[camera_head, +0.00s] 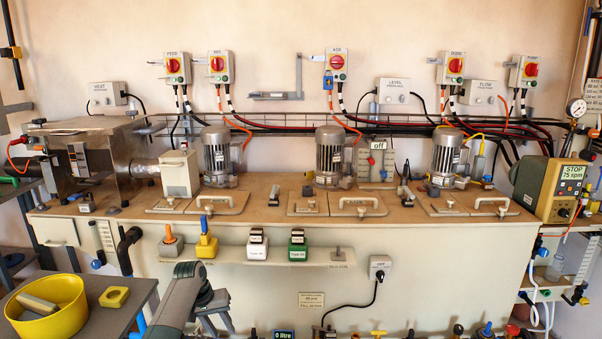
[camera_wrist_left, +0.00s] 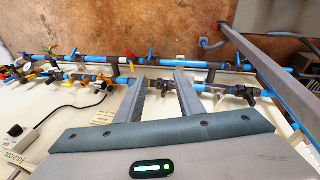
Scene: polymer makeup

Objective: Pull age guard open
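My left gripper (camera_head: 217,318) is low at the front, below the bench shelf and far from the switch. In the left wrist view its fingers (camera_wrist_left: 163,80) are apart and empty, with piping behind them. My right gripper is not in view.
Motors (camera_head: 330,152) and lidded hatches (camera_head: 357,205) line the bench between me and the wall. A yellow bowl (camera_head: 55,308) stands at the lower left. Blue pipes with valves (camera_wrist_left: 90,58) fill the wrist view. The wall above the cables is mostly clear.

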